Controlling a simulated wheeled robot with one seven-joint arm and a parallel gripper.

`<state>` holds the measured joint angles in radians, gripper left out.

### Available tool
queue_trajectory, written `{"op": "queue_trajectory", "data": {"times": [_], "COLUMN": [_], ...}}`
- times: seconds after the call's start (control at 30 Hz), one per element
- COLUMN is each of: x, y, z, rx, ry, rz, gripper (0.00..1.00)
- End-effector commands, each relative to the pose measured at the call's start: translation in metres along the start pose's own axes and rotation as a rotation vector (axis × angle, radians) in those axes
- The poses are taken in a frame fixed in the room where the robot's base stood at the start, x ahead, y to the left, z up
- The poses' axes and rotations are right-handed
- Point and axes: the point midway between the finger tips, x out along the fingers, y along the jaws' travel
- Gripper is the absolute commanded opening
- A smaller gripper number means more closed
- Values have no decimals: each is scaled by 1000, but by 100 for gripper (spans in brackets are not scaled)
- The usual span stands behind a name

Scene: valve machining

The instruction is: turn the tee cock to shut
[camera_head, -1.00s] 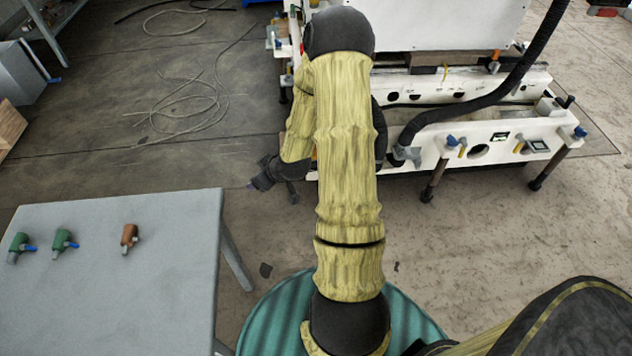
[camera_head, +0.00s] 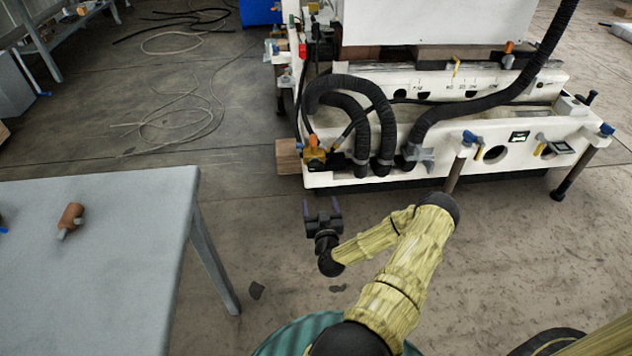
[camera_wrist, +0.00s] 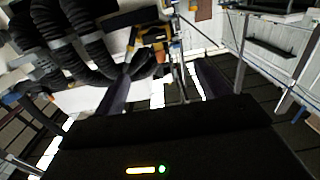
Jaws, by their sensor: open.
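A yellow valve fitting with an orange top (camera_head: 315,154) sits at the near left corner of the white machine, beside the black hoses. It looks like the tee cock, but I cannot be sure which fitting bears that name. In the wrist view a yellow fitting (camera_wrist: 156,34) shows beyond the fingers, top centre. The fitting's handle angle is too small to tell. My gripper (camera_head: 322,207) is open and empty, apart from the fitting, below it in the head view, with its fingers pointing toward the machine. In the wrist view its fingers (camera_wrist: 162,85) are spread with nothing between them.
Thick black corrugated hoses (camera_head: 380,130) curve right of the fitting. A wooden block (camera_head: 289,158) is left of it. A grey table (camera_head: 120,250) with a brown fitting (camera_head: 71,217) stands left. Floor between is clear.

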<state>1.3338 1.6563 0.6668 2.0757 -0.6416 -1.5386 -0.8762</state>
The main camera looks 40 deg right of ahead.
Motion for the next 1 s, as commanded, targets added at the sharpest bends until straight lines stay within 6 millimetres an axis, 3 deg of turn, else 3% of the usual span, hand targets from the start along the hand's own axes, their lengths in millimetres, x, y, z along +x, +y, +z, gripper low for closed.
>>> {"op": "queue_trajectory", "data": {"times": [0.03, 0.57, 1.0], "x": [-1, 8, 79], "y": [5, 7, 9], "z": [7, 5, 7], "rx": [5, 4, 5], "ry": [10, 18, 19], "rz": [22, 32, 32], "gripper": [75, 75, 75]}}
